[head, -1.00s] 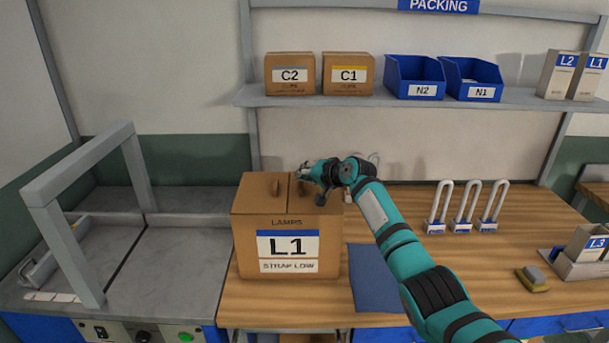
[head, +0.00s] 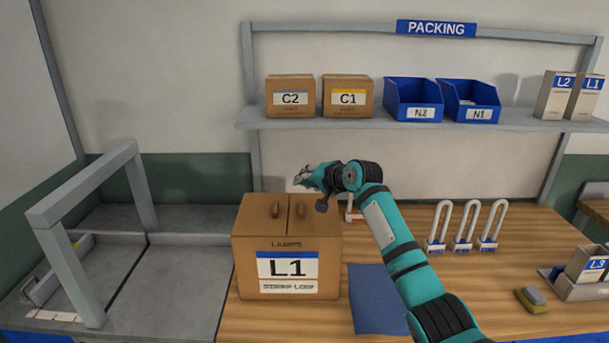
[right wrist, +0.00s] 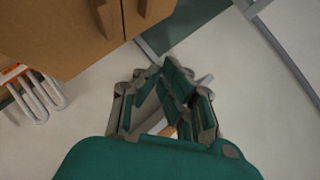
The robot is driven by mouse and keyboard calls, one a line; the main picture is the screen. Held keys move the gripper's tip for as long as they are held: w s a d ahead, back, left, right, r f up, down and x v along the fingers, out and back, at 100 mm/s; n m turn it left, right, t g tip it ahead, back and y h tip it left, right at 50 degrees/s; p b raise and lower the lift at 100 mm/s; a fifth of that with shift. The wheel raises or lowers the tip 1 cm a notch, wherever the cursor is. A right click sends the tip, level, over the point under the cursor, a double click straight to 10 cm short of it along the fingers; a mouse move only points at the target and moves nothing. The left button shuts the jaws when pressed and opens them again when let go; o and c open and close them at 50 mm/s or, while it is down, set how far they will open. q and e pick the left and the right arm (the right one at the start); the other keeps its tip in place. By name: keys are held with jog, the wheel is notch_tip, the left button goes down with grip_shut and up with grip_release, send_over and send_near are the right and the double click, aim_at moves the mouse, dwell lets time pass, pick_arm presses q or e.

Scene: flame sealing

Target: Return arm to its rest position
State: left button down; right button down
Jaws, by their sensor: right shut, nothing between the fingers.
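My right gripper (head: 305,177) is above and behind the top right of the cardboard box labelled L1 (head: 250,225), clear of it. Its fingers (right wrist: 165,100) are shut and empty in the right wrist view. The box stands closed on the bench, with two brown handle-like tabs on its top. It also shows at the upper left of the right wrist view (right wrist: 85,35). My left gripper is not in either view.
A grey frame machine (head: 55,210) stands on the left. A shelf (head: 370,120) with boxes and blue bins spans the back. Several white lamps (head: 465,228) stand on the wooden bench to the right. A blue mat (head: 375,300) lies beside the box.

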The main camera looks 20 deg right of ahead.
jog(key=s+a+r+b, duration=0.1)
jog(key=s+r, duration=0.2)
jog(key=s+a+f+n+g+h, duration=0.1)
jog(key=s+a+f+n+g, duration=0.15)
jog(key=s+f, duration=0.9)
jog(key=s+a+f+n+g+h, duration=0.1)
jog(key=s+f+n+g, duration=0.15)
jog(key=s+f, duration=0.9)
jog(key=s+d+f+n+g+h, duration=0.1)
jog(key=s+f+n, duration=0.15)
jog(key=s, duration=0.65)
jog(key=s+d+f+n+g+h, duration=0.1)
jog(key=s+f, duration=0.3)
jog(key=s, duration=0.6)
jog(key=s+d+f+n+g+h, duration=0.1)
jog(key=s+f+n+g, duration=0.15)
jog(key=s, duration=0.65)
jog(key=s+f+b+x, duration=0.1)
jog(key=s+b+x, duration=0.15)
jog(key=x, duration=1.15)
jog(key=s+b+x, duration=0.1)
jog(key=s+x, duration=0.2)
jog(key=x, duration=1)
jog(key=s+d+f+g+b, duration=0.1)
jog(key=s+d+f+b, duration=0.1)
jog(key=s+f, duration=1.6)
notch_tip(320, 180, down, 2)
jog(key=shift+s+d+f+m, duration=0.15)
jog(key=shift+d+m, duration=0.15)
jog(key=shift+d, duration=0.3)
